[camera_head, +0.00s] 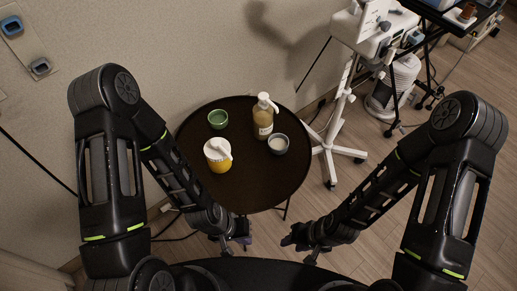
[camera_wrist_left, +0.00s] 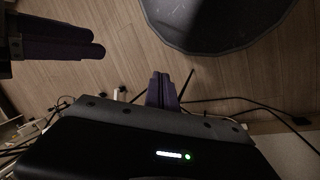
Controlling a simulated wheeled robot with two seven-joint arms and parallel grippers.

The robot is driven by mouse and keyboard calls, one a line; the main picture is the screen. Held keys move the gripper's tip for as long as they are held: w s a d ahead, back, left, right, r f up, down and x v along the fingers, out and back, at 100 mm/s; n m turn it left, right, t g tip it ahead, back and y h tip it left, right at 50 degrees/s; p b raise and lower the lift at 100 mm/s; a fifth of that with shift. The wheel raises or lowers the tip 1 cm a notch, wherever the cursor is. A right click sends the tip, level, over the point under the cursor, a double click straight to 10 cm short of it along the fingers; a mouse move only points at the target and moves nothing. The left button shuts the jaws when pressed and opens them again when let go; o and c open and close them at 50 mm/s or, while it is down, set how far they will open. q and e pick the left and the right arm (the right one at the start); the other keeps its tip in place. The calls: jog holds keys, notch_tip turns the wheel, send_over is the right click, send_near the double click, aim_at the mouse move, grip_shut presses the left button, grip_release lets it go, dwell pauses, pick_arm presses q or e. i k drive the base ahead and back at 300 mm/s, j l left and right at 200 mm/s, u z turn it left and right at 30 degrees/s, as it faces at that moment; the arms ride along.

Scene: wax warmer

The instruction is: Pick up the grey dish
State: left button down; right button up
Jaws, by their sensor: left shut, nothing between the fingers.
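The grey dish (camera_head: 278,144) is a small round bowl with pale contents. It stands upright at the right side of the dark round table, close beside the pump bottle. My left gripper (camera_head: 242,241) is in front of the table's near edge, well apart from the dish. Its purple fingers show together and empty in the left wrist view (camera_wrist_left: 162,90). My right gripper (camera_head: 287,241) is also in front of the table, to the right of the left one. Two purple fingers at the left of the wrist view (camera_wrist_left: 65,39) appear to be its own, lying together with nothing between them.
On the round table (camera_head: 240,190) stand a green bowl (camera_head: 218,119), a yellow and white tub (camera_head: 218,155) and a cream pump bottle (camera_head: 263,117). The table's front part is bare. A white wheeled stand (camera_head: 343,110) is close to the table's right.

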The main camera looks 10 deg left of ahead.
aim_at(278, 143)
jog(key=z, duration=1.65)
jog(key=k+j, duration=0.1)
jog(key=j, duration=0.5)
jog(key=j+z, duration=0.05)
